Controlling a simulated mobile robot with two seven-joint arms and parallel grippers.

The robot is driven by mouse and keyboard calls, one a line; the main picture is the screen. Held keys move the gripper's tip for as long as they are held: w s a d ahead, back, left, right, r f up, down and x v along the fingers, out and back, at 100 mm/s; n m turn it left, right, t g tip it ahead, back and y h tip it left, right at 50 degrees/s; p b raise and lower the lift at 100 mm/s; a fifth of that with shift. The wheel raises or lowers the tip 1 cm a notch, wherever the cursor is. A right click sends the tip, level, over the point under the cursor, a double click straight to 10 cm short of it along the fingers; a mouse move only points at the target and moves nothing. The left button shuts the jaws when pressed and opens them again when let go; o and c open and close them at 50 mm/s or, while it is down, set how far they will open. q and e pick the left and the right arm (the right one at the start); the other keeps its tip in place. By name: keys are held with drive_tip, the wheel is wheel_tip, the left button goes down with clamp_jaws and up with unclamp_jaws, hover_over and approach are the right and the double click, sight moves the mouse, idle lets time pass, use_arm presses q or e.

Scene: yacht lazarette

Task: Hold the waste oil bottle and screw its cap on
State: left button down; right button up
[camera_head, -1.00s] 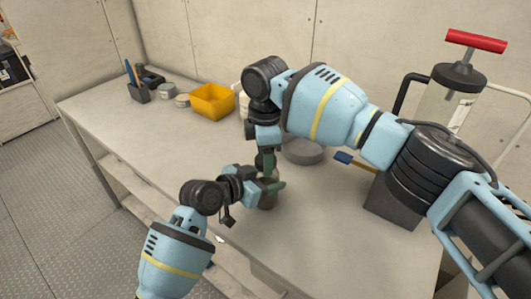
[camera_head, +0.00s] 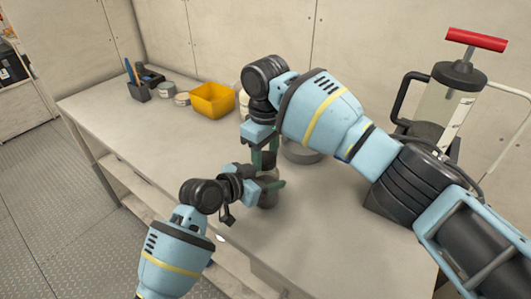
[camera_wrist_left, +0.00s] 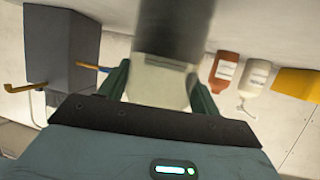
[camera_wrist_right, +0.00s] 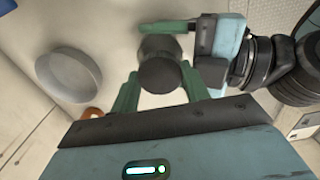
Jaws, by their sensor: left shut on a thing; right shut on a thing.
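My left gripper (camera_head: 272,187) is shut on the waste oil bottle (camera_head: 268,200), which stands upright near the front edge of the bench. In the left wrist view the bottle (camera_wrist_left: 160,85), with a pale label and dark grey body, sits between the green fingers. My right gripper (camera_head: 264,158) is directly above it, pointing down. In the right wrist view it is shut on a dark round cap (camera_wrist_right: 160,74), with the left gripper's fingers beyond. The right fingers hide the bottle's neck, so I cannot tell whether the cap sits on the thread.
A grey round dish (camera_head: 301,153) lies just behind the grippers. A clear pump with a red handle (camera_head: 475,39) stands at the right. A yellow bin (camera_head: 212,100), small tins (camera_head: 182,99) and a tool holder (camera_head: 139,92) stand at the back left. The bench's left part is clear.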

drive_tip(key=shift+m, duration=0.4)
drive_tip(key=o, duration=0.9)
drive_tip(key=shift+o, duration=0.9)
drive_tip(key=shift+s+a, duration=0.15)
